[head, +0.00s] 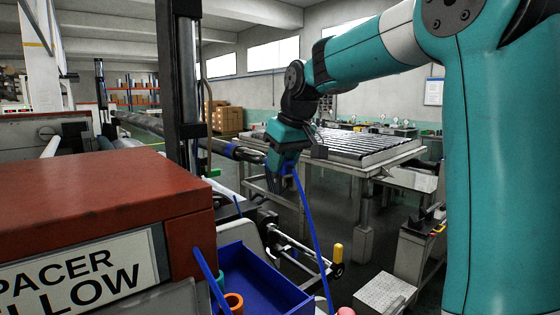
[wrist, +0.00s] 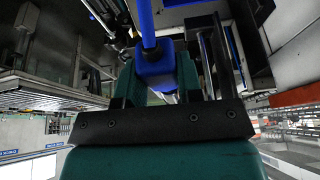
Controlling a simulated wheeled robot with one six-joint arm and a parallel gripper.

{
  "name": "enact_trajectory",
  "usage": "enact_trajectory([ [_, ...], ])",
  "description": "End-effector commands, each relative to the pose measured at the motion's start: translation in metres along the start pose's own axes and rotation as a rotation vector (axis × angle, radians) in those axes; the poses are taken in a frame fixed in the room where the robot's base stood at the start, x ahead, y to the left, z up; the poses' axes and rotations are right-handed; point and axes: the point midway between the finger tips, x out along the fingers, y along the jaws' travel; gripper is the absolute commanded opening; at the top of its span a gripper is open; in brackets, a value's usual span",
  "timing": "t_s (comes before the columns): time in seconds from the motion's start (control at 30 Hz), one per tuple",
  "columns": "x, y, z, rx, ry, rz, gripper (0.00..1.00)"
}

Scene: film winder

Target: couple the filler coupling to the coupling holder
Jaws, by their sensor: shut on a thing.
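My gripper (head: 280,182) points down beside the end of the long dark shaft, in the middle of the head view. It is shut on the blue filler coupling (wrist: 155,68), which shows between the fingers in the wrist view. Only a small blue part of the coupling (head: 288,168) shows in the head view, as the fingers hide the rest. A blue hose (head: 309,222) hangs from it down to the lower edge. I cannot pick out the coupling holder with certainty in either view.
A red-brown cabinet (head: 100,190) fills the left front. A blue bin (head: 275,290) with round cores stands beside it, near a rail with a yellow-tipped handle (head: 338,253). The dark shaft (head: 160,127) runs close to my gripper. A slatted table (head: 365,148) stands behind.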

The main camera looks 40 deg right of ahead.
Motion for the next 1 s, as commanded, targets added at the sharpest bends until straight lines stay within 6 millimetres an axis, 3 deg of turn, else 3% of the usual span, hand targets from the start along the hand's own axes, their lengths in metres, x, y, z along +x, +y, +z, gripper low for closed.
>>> enact_trajectory([
  [0.6, -0.004, 0.0, 0.009, -0.001, 0.001, 0.0, 0.01],
  [1.0, -0.011, 0.0, 0.027, -0.001, 0.001, 0.0, 0.01],
])
